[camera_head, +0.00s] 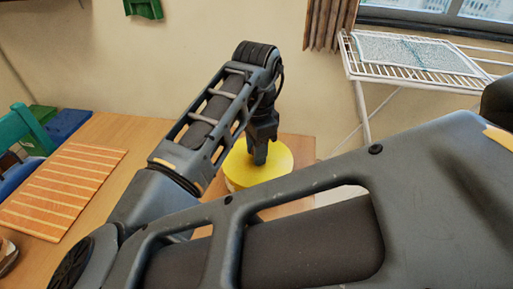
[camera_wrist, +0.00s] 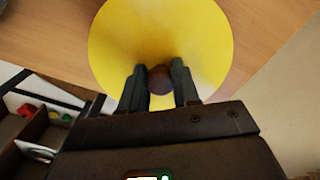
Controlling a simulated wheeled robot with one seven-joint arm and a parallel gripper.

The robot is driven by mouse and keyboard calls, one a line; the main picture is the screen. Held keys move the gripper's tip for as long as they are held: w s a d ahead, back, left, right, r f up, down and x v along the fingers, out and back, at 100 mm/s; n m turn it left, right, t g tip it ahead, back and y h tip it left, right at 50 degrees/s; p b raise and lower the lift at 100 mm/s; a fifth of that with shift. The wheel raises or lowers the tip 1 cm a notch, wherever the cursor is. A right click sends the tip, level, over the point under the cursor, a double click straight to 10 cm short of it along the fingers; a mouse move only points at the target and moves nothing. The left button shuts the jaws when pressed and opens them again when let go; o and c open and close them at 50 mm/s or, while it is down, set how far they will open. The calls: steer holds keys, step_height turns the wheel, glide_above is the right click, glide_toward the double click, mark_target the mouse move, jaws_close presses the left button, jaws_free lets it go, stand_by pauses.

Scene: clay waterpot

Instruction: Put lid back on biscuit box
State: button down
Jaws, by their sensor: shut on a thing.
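A round yellow lid (camera_head: 275,166) is below my gripper (camera_head: 259,158), near the far right end of the wooden table. In the wrist view my gripper (camera_wrist: 159,88) has its two fingers on either side of a dark brown knob (camera_wrist: 159,79) at the middle of the yellow lid (camera_wrist: 118,42), shut on it. In the head view a pale edge shows under the lid's left side. It may be the biscuit box, but the lid and my arm hide most of it. I cannot tell whether the lid rests on the box or is held above it.
An orange striped mat (camera_head: 66,182) lies on the wooden table (camera_head: 130,128) at left. In the wrist view a compartmented tray (camera_wrist: 40,128) with small coloured things is at left. A white drying rack (camera_head: 425,72) stands at right. Bare table shows between the mat and my arm.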

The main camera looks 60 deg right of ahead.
stand_by(0.3)
steer(key=c, duration=0.7)
jaws_free()
steer(key=shift+c, duration=0.2)
steer(key=shift+o, duration=0.4)
steer(key=o, duration=0.4)
steer(key=shift+r+p, duration=3)
steer(key=shift+r, duration=0.5)
jaws_close()
